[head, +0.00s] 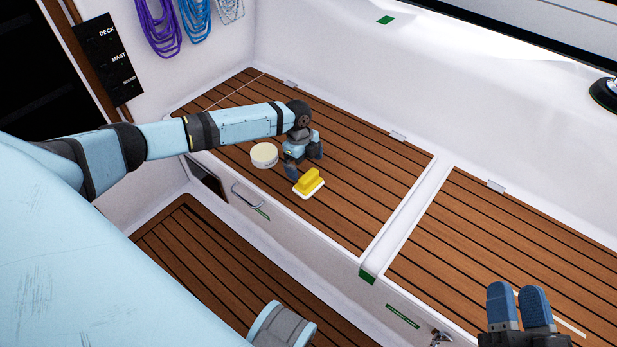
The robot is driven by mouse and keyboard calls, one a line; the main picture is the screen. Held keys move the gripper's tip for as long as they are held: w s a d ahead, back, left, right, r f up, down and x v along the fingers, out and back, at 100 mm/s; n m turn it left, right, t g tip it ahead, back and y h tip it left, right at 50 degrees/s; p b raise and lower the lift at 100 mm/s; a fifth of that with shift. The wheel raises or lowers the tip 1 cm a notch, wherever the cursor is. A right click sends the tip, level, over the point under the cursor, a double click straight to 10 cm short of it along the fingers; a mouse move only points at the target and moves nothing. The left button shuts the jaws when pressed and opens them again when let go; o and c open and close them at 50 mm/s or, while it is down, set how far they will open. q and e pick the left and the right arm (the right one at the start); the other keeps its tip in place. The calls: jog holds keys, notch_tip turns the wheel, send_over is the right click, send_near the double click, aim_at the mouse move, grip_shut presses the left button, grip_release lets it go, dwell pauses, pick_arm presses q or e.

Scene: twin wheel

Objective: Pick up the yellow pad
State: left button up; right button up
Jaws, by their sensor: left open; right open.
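The yellow pad (308,182) has a raised yellow grip on a white base. It lies on the wooden slatted seat (355,215), close to the seat's front edge. My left gripper (305,165) is open and empty, pointing down just behind the pad. One of its fingers is close to the pad's left side; I cannot tell whether they touch. My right gripper (520,303) is open and empty at the lower right, over the other slatted seat and far from the pad.
A round white tub (264,155) stands just left of my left gripper. A metal handle (247,195) sits on the front face below. A white divider (405,215) separates the two seats. Coiled ropes (195,15) hang at the back left. The seat right of the pad is clear.

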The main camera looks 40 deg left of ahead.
aim_at(308, 175)
pick_arm(q)
jog(key=f, duration=0.1)
jog(key=d+f+b, duration=0.1)
jog(key=f, duration=0.1)
jog(key=f+b, duration=0.1)
jog(key=shift+s+d+f, duration=0.15)
jog(key=shift+d+f, duration=0.05)
jog(key=shift+d, duration=0.05)
pick_arm(e)
notch_tip(308, 175, down, 4)
jog(key=shift+w+a+r+g, duration=0.1)
jog(key=shift+r+g, duration=0.1)
jog(key=shift+g, duration=0.5)
pick_arm(q)
jog(key=c, duration=1)
jog(key=shift+o, duration=0.2)
jog(key=shift+r, duration=0.15)
pick_arm(e)
jog(key=shift+r, duration=0.1)
